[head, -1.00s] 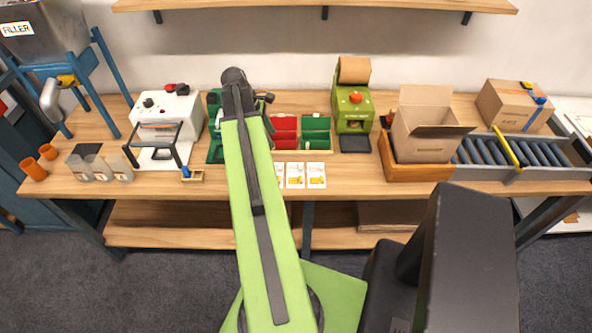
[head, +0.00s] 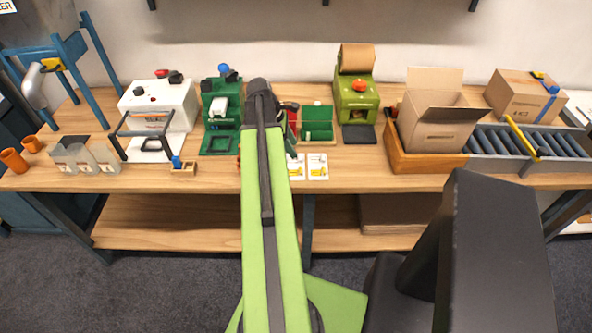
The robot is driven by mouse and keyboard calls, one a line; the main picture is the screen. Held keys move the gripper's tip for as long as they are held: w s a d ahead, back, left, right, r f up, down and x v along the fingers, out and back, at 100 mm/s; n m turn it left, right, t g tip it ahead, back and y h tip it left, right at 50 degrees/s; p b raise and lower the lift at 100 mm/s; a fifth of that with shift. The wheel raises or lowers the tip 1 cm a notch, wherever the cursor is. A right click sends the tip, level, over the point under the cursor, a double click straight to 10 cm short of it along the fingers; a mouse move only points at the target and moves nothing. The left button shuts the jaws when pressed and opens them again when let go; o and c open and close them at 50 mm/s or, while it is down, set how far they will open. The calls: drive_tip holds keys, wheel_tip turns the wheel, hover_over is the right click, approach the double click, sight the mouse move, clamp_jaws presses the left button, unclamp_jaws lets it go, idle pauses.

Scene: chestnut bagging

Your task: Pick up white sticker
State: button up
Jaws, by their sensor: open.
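Flat white cards with yellow prints lie near the front of the wooden table in the head view. Two show clearly, a left card (head: 297,168) and a right card (head: 318,167); they look like white stickers. My green arm reaches over the table just left of them and may cover another card. The end of my gripper (head: 288,107) shows only in part, as dark pieces right of the arm's tip. Its fingertips are mostly hidden, and I see nothing held. A green device (head: 220,112) left of the arm has a white piece on it.
A green paper-roll machine (head: 357,100) and an open carton (head: 436,130) stand to the right. Bare tabletop lies right of the cards.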

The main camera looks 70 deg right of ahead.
sight(301, 160)
drive_tip(key=b+x, duration=0.5)
drive_tip(key=shift+f, duration=0.2)
drive_tip(key=shift+r, duration=0.2)
clamp_jaws()
